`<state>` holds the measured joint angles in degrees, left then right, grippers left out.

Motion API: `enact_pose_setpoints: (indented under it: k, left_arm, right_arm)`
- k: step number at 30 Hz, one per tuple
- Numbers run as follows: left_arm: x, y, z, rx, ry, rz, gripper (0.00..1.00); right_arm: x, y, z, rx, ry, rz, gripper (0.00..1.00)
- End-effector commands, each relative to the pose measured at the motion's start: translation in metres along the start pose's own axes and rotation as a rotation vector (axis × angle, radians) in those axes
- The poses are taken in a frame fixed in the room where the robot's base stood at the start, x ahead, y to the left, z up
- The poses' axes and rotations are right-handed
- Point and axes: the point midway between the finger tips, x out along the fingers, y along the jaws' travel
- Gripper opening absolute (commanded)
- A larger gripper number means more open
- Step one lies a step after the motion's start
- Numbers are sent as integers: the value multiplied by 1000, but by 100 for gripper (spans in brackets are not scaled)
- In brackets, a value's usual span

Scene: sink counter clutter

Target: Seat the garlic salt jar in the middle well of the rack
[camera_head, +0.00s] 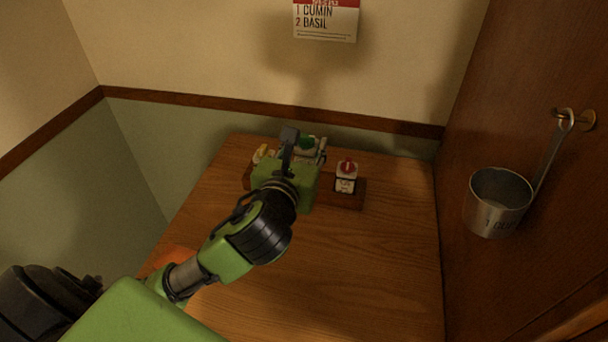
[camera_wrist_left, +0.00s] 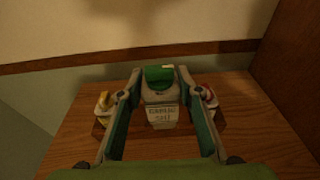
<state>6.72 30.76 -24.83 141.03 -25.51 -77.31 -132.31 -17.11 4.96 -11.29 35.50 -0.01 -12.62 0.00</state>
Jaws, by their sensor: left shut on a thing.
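The garlic salt jar (camera_wrist_left: 162,115) has a green lid and a pale label, and stands upright between the fingers of my left gripper (camera_wrist_left: 159,78) in the left wrist view. The fingers are shut on it. In the head view its green lid (camera_head: 307,142) shows behind my gripper (camera_head: 305,152). The brown wooden rack (camera_head: 351,201) lies near the back of the table, mostly hidden by my gripper. The jar is over the rack's middle, between two other jars. Its base and the middle well are hidden, so I cannot tell if it touches the well's bottom.
A red-lidded jar (camera_head: 346,174) stands at the rack's right end, a yellow-lidded jar (camera_head: 261,153) at its left end. An orange item (camera_head: 176,256) lies partly under my arm. A metal cup (camera_head: 497,203) hangs on the right. The table's front right is clear.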

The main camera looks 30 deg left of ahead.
Motion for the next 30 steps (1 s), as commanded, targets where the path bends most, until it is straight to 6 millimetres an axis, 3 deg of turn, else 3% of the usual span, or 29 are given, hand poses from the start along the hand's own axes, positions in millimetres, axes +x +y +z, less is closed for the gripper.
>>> enact_pose_setpoints:
  k: [6,15,21,30]
  left_arm:
    - [38,12,-31,1,1,3,9]
    - [61,18,-51,-1,1,1,9]
    - [65,17,-76,-1,0,0,9]
    - [65,17,-78,0,-2,-1,9]
  right_arm:
    - [4,-6,-3,1,6,-6,62]
    - [6,-14,-4,1,6,-16,62]
    - [7,-11,-2,0,3,-13,62]
    - [7,-6,1,-2,0,-7,62]
